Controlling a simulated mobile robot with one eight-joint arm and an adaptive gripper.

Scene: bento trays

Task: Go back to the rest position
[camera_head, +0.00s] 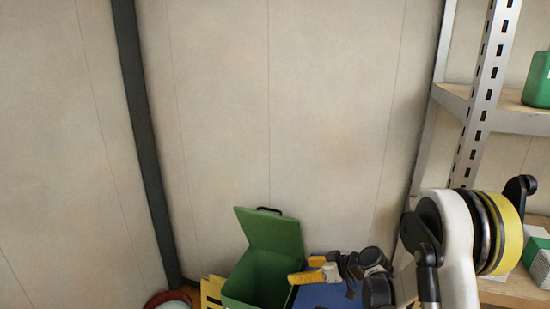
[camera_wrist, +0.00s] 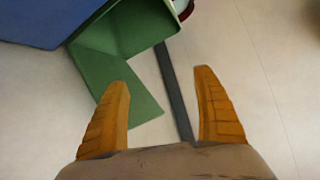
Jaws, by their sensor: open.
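My gripper (camera_head: 298,270) is at the lower middle of the head view, with its orange fingers pointing left beside the green bin. In the wrist view my gripper (camera_wrist: 160,78) shows two ridged orange fingers spread wide apart. Nothing is between them but the view of the wall and the bin beyond. My white arm comes in from the lower right of the head view and partly hides what is behind it.
A green bin (camera_head: 250,285) with its lid raised stands by the wall, also in the wrist view (camera_wrist: 145,30). A yellow crate (camera_head: 211,293), a red-rimmed round thing (camera_head: 170,297) and a blue surface (camera_head: 318,297) are nearby. A metal shelf (camera_head: 513,121) with a green container (camera_head: 539,82) stands right.

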